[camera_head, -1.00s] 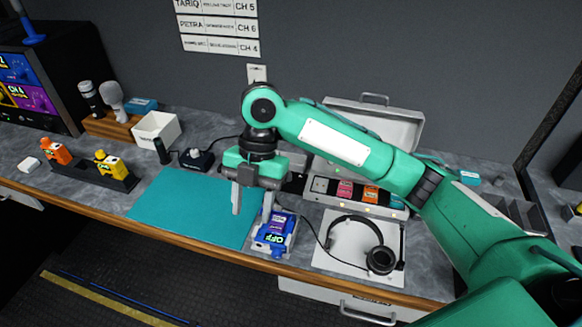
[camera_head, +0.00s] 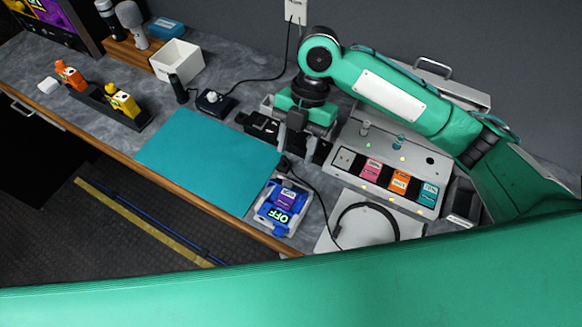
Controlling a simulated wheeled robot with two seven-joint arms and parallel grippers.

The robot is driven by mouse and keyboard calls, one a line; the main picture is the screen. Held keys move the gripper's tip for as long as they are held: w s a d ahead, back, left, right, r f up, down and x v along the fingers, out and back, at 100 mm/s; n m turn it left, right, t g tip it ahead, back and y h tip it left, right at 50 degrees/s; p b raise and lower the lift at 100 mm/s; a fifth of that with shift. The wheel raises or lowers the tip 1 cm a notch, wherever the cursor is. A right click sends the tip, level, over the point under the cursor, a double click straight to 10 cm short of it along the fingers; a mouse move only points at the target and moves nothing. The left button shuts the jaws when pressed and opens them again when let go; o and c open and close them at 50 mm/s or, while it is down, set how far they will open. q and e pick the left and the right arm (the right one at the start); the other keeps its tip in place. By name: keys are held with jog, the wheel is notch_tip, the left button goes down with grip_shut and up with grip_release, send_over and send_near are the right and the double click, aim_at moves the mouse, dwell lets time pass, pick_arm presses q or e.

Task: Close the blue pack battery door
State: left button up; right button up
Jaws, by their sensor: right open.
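The blue pack (camera_head: 270,212) sits in a pale cradle at the front edge of the counter, right of the teal mat. Its small display reads OFF, and a purple piece shows at its back part. I cannot tell the battery door apart clearly at this size. My right gripper (camera_head: 303,150) is open with its fingers pointing down, behind the pack and apart from it. Nothing shows between its fingers. My left gripper is not in view.
The teal mat (camera_head: 205,155) is bare. A case (camera_head: 385,190) with pink, orange and teal packs lies right of my gripper. Headphones on a pale pad (camera_head: 345,225) are partly hidden by my arm. Orange (camera_head: 70,75) and yellow (camera_head: 122,100) packs stand at left. A white box (camera_head: 178,62) stands behind.

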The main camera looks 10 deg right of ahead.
aim_at(285, 183)
jog(key=p+x, duration=0.1)
jog(key=x, duration=0.6)
jog(key=shift+a+f, duration=0.1)
jog(key=shift+f, duration=0.25)
grip_shut()
jog(key=shift+s+a+r+t+h+p, duration=0.1)
jog(key=shift+s+a+t+h+p, duration=0.25)
jog(key=shift+t+p, duration=0.3)
jog(key=shift+s+a+t+h+p, duration=0.35)
jog(key=shift+s+t+h+p, duration=0.3)
jog(key=shift+t+p, duration=0.25)
jog(key=shift+s+a+f+t+h+p, duration=0.25)
jog(key=shift+s+f+t+h+p, duration=0.15)
jog(key=shift+f+t+p, duration=0.2)
jog(key=shift+s+a+f+t+h+p, duration=0.3)
jog(key=shift+f+t+h+p, duration=0.15)
jog(key=shift+t, duration=0.2)
jog(key=c, duration=1)
grip_release()
jog(key=shift+s+f+h, duration=0.15)
jog(key=shift+h, duration=0.1)
jog(key=shift+f, duration=0.1)
